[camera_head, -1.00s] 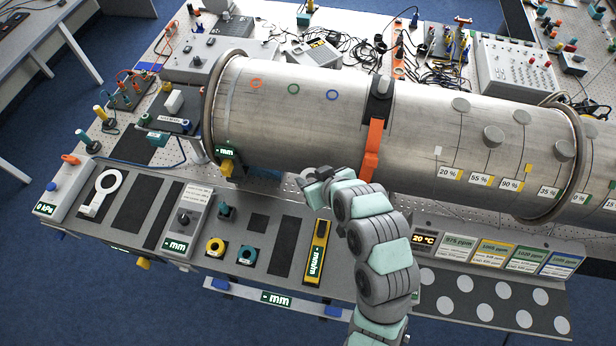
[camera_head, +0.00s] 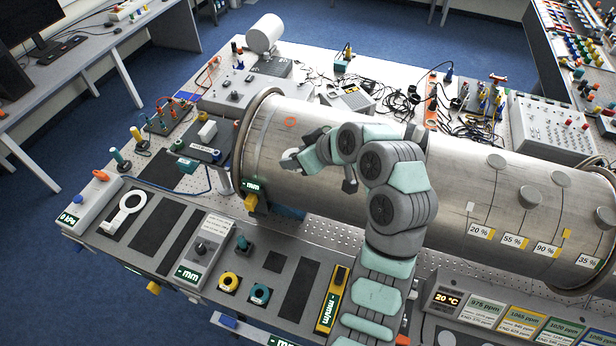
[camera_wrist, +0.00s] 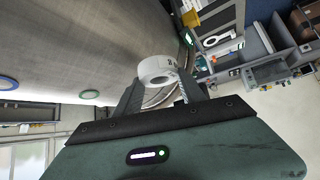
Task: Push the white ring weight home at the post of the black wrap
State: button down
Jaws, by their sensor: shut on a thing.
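My arm crosses in front of the pipe's middle. The black wrap is almost wholly hidden behind my arm, with perhaps a dark edge showing. I cannot make out its post.
An orange ring mark (camera_head: 290,121) is on the pipe near my gripper. A flange (camera_head: 249,135) rims the pipe's left end. The front bench holds a white ring-headed tool (camera_head: 127,212), a yellow ring (camera_head: 229,281) and a blue ring (camera_head: 260,294). Cables and instruments crowd the table behind.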

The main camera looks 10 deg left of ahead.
jog(key=w+d+r, duration=0.2)
jog(key=w, duration=0.1)
jog(key=w+d+r, duration=0.1)
jog(key=w, duration=0.1)
jog(key=shift+d, duration=0.25)
jog(key=shift+m+t, duration=0.4)
jog(key=w+d+r, duration=0.1)
jog(key=d, duration=0.2)
jog(key=w+d+r, duration=0.1)
jog(key=w+d, duration=0.1)
jog(key=d, duration=0.2)
jog(key=w+d+r, duration=0.2)
jog(key=d, duration=0.2)
jog(key=shift+d, duration=0.15)
jog(key=d+r, duration=0.7)
jog(key=d, duration=0.7)
jog(key=shift+s+r+m+h, duration=0.15)
jog(key=shift+s+m+h, duration=0.15)
jog(key=shift+m, duration=0.1)
jog(key=shift+a+f+b, duration=0.1)
jog(key=shift+f+b, duration=1.8)
jog(key=shift+f, duration=0.9)
jog(key=shift+b, duration=0.55)
